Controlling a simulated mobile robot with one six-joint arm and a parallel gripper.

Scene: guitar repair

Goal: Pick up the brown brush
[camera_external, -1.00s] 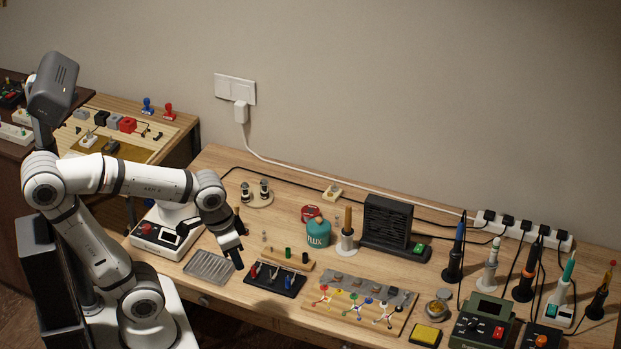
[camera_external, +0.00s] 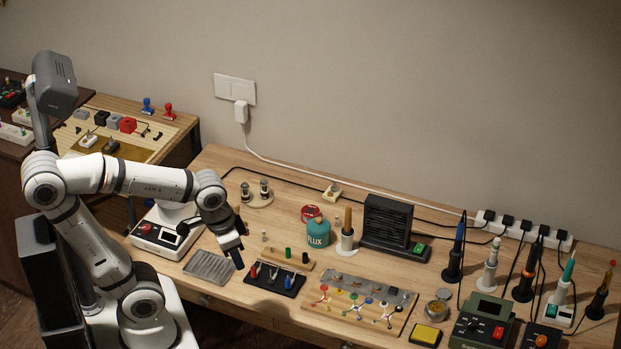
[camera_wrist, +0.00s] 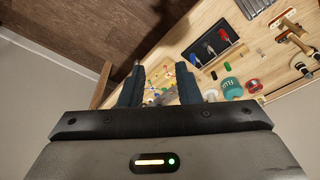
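A brown upright handle (camera_external: 348,217) stands in a white holder (camera_external: 346,243) beside the teal flux jar (camera_external: 317,232). It looks like the brown brush, but its bristles are hidden. My gripper (camera_external: 236,262) points down above the left part of the workbench, left of the handle and apart from it. In the wrist view my gripper (camera_wrist: 158,82) shows two dark fingers spread apart with nothing held between them. The flux jar also shows in the wrist view (camera_wrist: 232,89), right of the fingers. I cannot surely pick out the brush there.
A black tool tray (camera_external: 273,284) and a ridged grey tray (camera_external: 209,267) lie near my gripper. Several soldering irons and a power strip (camera_external: 524,230) are at the right. Cables run along the wall.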

